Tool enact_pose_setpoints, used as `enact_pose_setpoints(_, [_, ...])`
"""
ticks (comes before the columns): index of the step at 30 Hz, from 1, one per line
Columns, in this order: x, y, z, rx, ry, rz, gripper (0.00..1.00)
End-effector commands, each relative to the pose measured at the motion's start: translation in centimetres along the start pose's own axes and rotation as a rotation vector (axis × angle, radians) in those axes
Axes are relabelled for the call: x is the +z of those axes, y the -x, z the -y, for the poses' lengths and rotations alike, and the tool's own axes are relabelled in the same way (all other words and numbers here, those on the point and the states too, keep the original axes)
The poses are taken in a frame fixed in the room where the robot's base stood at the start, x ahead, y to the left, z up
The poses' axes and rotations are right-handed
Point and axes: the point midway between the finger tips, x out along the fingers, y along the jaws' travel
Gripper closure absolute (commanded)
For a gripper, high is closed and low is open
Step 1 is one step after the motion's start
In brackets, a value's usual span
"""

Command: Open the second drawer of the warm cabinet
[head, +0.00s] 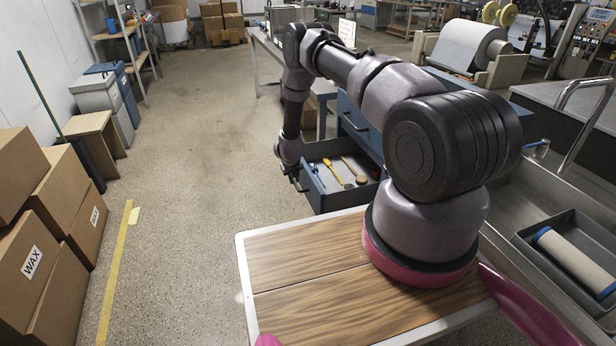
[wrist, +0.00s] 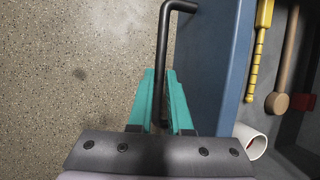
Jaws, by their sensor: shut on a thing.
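The blue cabinet (head: 362,128) stands beyond my base, partly hidden behind my arm. A lower drawer (head: 318,198) is pulled out, below a closed drawer front with its own dark handle (head: 352,123). In the wrist view, the open drawer's blue front (wrist: 216,60) runs along the right of my gripper. My gripper (wrist: 161,76) has teal fingers and is shut on the black bar handle (wrist: 167,40) of this drawer. In the head view, my gripper (head: 297,179) is at the drawer's front left and its fingers are mostly hidden.
Wax boxes (head: 45,250) are stacked at the left. Open floor (head: 190,160) lies left of the drawer.

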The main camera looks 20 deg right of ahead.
Motion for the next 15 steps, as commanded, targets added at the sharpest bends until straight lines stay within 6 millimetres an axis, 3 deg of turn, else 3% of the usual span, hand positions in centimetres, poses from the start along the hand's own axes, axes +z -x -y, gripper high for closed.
enact_pose_setpoints(6, [0.1, 0.4, -2.4, 0.001, 0.001, -0.002, 1.00])
enact_pose_setpoints(15, [0.1, 0.5, -3.1, 0.001, 0.000, -0.002, 1.00])
